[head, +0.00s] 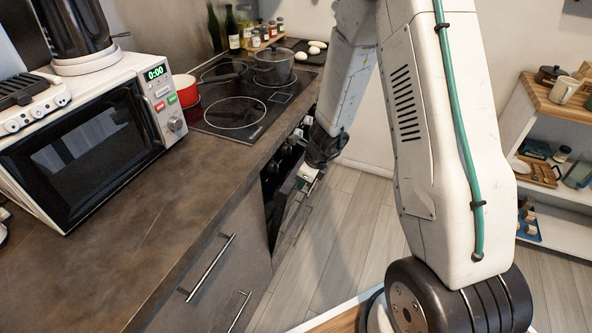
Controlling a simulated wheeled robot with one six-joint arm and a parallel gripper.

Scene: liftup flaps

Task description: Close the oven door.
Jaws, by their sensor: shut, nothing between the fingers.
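The oven is built into the counter below the black cooktop, and its dark front (271,200) shows in the head view at a steep angle. The oven door (292,212) appears to stand partly out from the front, with a dark gap beside it. How far open it is cannot be told exactly. My gripper (308,178) is shut and empty, at the upper part of the door, near its edge. Whether it touches the door cannot be told. My arm hides part of the oven's right side.
A white microwave (90,135) stands on the brown counter (150,215). A drawer handle (207,268) juts from the front. Shelves (560,190) stand right; floor (325,235) is clear.

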